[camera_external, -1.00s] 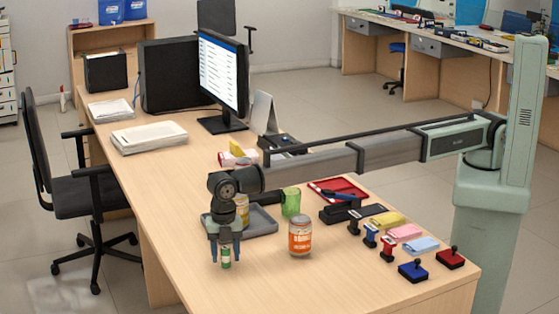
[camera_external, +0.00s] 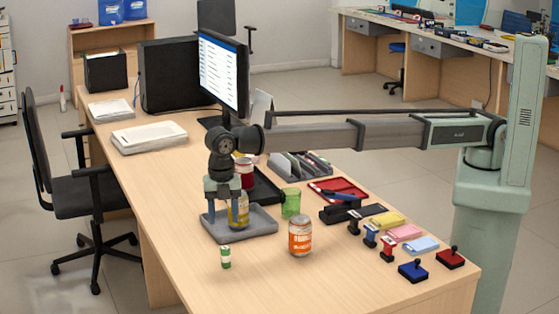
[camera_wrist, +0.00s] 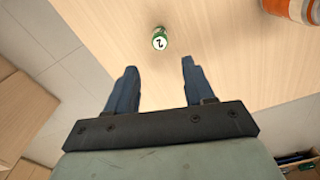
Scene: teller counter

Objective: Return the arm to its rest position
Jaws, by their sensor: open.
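My gripper (camera_external: 223,203) is open and empty, with its blue fingers pointing down. In the external view it hangs in front of the grey tray (camera_external: 262,226) and partly covers a yellow jar (camera_external: 240,210). A small green and white cylinder (camera_external: 226,257) stands upright on the counter, below and apart from the fingers. In the wrist view the cylinder (camera_wrist: 160,39) shows its white top with a dark mark, beyond the two spread fingertips (camera_wrist: 159,68). My arm stretches nearly level from its column at the right.
An orange-labelled jar (camera_external: 300,237) and a green cup (camera_external: 291,202) stand right of my gripper. The monitor (camera_external: 223,73) stands at the back. Joysticks, stamps and pads fill the right side. The counter's front left is clear.

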